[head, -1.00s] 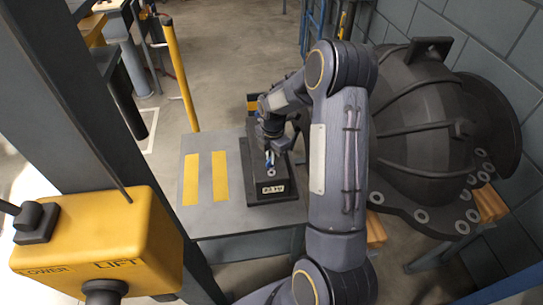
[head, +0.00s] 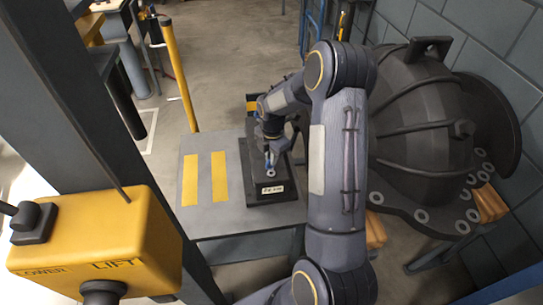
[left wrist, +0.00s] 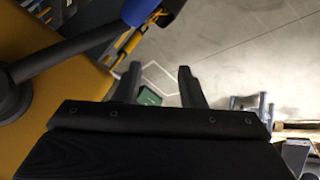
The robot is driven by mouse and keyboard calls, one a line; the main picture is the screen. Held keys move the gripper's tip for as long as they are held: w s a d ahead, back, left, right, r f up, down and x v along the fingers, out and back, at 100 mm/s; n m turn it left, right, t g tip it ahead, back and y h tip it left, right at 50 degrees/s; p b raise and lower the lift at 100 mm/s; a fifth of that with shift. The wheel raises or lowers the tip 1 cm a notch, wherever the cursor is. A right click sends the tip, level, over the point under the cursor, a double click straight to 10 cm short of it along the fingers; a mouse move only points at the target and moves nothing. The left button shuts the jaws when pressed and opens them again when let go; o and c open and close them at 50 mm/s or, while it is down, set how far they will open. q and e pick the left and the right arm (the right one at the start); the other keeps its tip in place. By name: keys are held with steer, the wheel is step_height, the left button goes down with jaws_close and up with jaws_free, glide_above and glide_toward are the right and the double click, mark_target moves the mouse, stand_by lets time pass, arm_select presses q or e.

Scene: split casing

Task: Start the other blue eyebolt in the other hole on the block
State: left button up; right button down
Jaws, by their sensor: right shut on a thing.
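The black block (head: 258,190) sits on the grey table, with a pale label on its front edge. A light ring (head: 270,174) shows on its top; I cannot tell whether it is a hole or a fitting. My right gripper (head: 271,153) points down over the block, shut on a small blue piece, which looks like the blue eyebolt (head: 268,160). Whether its tip touches the block cannot be told. The other eyebolt cannot be made out. My left gripper (left wrist: 160,83) is open and empty in the left wrist view, away from the block.
The grey table (head: 235,213) has two yellow stripes and free room left of the block. A yellow pendant box (head: 100,245) hangs at the front left beside a dark post. A large black ribbed casing (head: 420,125) stands at right on wooden blocks. A yellow post (head: 178,75) stands behind.

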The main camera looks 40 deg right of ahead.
steer(key=shift+f+b, duration=0.45)
steer(key=shift+f, duration=0.2)
